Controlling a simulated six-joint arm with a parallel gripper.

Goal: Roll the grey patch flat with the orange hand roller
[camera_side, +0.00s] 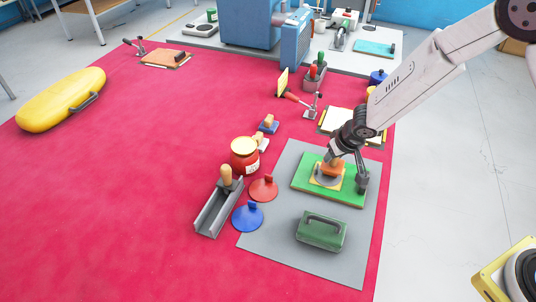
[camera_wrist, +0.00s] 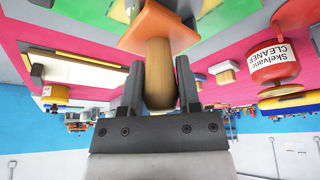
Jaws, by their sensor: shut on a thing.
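The orange hand roller (camera_side: 333,169) is in my gripper (camera_side: 341,157), low over the green board (camera_side: 345,192). In the wrist view the roller shows an orange body (camera_wrist: 158,27) and a wooden handle (camera_wrist: 158,75). My gripper (camera_wrist: 159,88) is shut on that handle, with one dark finger on each side. The grey patch (camera_side: 327,181) lies on the board with yellow around it, partly hidden by the roller. I cannot tell whether the roller touches the patch.
A dark upright piece (camera_side: 363,183) is at the board's right side. A green block with a handle (camera_side: 322,230) stands on the grey mat (camera_side: 272,238) in front.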

